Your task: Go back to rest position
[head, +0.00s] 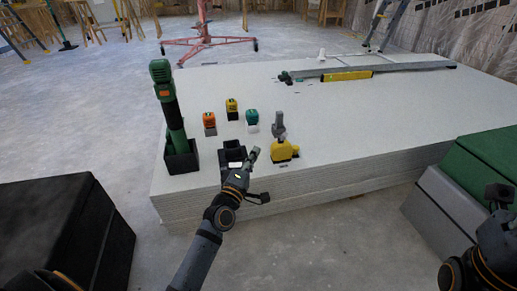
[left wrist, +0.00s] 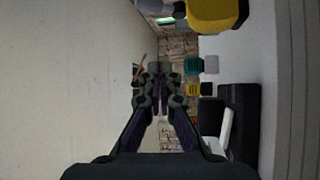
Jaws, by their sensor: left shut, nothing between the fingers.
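My left gripper (head: 256,152) is over the near edge of the stacked white panels (head: 370,120), beside a black holder (head: 232,155). In the left wrist view its fingers (left wrist: 159,72) are together with nothing between them. A yellow tool (head: 284,151) stands just right of the gripper, and its yellow body also shows at the top of the left wrist view (left wrist: 216,12). My right arm comes in at the lower right edge. A dark part at its end (head: 498,194) shows at the frame edge, but its fingers cannot be made out.
A green-and-black tool (head: 163,90) stands in a black holder at the panels' left corner. Small orange (head: 209,120), yellow (head: 231,106) and teal (head: 252,117) items sit behind. A yellow level (head: 346,75) lies farther back. A black box (head: 65,228) and green-topped box (head: 485,155) flank the stack.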

